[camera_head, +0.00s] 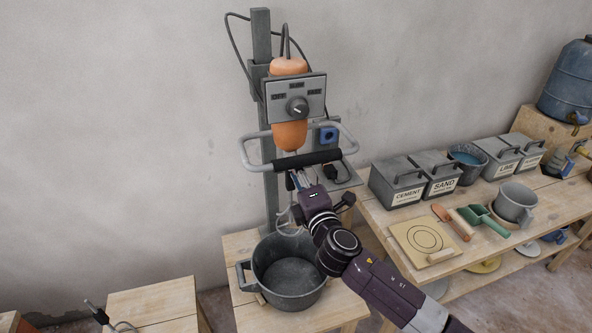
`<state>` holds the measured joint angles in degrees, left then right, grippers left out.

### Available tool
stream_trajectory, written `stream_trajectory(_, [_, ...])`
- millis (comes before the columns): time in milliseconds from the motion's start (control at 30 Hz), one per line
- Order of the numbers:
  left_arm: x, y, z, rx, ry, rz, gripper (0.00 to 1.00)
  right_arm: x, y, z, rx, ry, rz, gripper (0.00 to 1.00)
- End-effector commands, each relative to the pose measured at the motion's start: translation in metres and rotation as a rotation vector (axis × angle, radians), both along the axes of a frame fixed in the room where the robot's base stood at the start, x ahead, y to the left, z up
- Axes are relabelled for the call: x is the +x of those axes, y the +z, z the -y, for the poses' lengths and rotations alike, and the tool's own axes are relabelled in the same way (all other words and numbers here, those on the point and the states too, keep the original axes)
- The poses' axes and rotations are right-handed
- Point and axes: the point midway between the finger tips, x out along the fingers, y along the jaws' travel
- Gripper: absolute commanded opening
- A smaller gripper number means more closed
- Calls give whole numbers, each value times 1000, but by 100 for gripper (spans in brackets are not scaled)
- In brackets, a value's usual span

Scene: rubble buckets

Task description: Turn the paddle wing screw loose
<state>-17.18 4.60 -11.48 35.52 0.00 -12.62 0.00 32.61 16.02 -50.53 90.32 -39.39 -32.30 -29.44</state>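The mixer (290,67) with its orange body hangs on a grey upright post. The mixing paddle (284,219) hangs below the mixer over a dark bucket (288,272), partly hidden by my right arm. My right gripper (299,181) is at the paddle's upper shaft, just under the black-padded handle bar (307,160). Its fingers point up and left at the spot where the shaft meets the mixer. I cannot make out the wing screw there; the gripper covers that spot. Whether the fingers are shut on anything is too small to tell. My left gripper is out of view.
The mixer's front plate has a dial (297,107). Right of it, a workbench (397,226) holds labelled boxes (397,182), a grey mug (515,202), trowels and a board with circles (424,243). A low table (150,301) stands at the lower left, a dark-tipped tool (96,312) beside it.

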Motion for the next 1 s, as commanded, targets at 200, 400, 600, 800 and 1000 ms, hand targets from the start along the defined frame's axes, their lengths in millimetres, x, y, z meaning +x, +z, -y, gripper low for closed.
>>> stream_trajectory(200, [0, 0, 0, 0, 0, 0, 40, 0, 0, 0, 2, 0, -1, 51])
stream_trajectory(400, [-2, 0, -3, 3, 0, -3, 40, -2, 1, 1, 3, 0, 0, 51])
stream_trajectory(600, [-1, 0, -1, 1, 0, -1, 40, -22, -1, 7, 5, 1, -2, 51])
stream_trajectory(800, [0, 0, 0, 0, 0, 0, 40, -60, -1, 20, 3, 1, -3, 51])
stream_trajectory(1000, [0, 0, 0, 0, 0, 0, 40, -95, -1, 31, 2, 0, -3, 51])
